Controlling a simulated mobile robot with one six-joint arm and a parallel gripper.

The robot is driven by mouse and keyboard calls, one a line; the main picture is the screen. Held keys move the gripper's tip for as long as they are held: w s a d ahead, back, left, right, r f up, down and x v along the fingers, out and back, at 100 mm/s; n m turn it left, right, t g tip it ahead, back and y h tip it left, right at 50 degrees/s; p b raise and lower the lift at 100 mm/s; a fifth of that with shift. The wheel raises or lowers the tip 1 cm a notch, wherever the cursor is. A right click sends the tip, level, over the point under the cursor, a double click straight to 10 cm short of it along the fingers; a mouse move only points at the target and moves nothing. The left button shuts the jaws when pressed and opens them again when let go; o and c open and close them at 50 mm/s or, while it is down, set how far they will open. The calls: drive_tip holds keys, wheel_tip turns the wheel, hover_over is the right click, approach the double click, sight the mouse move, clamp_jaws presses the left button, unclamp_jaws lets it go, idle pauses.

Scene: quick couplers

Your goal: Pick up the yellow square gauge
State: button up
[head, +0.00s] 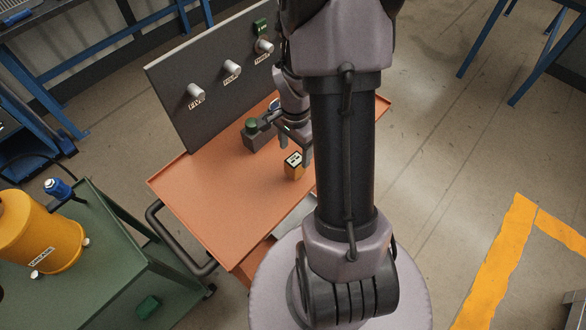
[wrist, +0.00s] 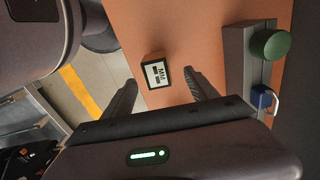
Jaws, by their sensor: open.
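In the wrist view the gauge (wrist: 156,73) shows mostly as that face, on the orange surface between the lines of my two fingers. My gripper (head: 296,149) is open and empty, pointing down just behind the gauge in the head view. In the wrist view my gripper (wrist: 161,82) has its fingers spread on either side, with the gauge near the fingertips. I see no contact with it.
A grey block with a green knob (head: 251,125) stands left of my gripper; in the wrist view the green knob (wrist: 270,44) is at right. A dark panel (head: 185,85) with labelled couplers rises behind. A green cart (head: 110,245) holds a yellow grease drum (head: 40,230).

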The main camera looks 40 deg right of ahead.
sight(295, 167)
drive_tip(key=f+b, duration=0.1)
drive_tip(key=f, duration=0.1)
drive_tip(key=f+b, duration=0.1)
drive_tip(key=f, duration=0.2)
drive_tip(key=f+b, duration=0.1)
drive_tip(key=f, duration=0.2)
drive_tip(key=shift+s+a, duration=0.1)
drive_tip(key=shift+s, duration=0.15)
drive_tip(key=shift+r, duration=0.1)
clamp_jaws()
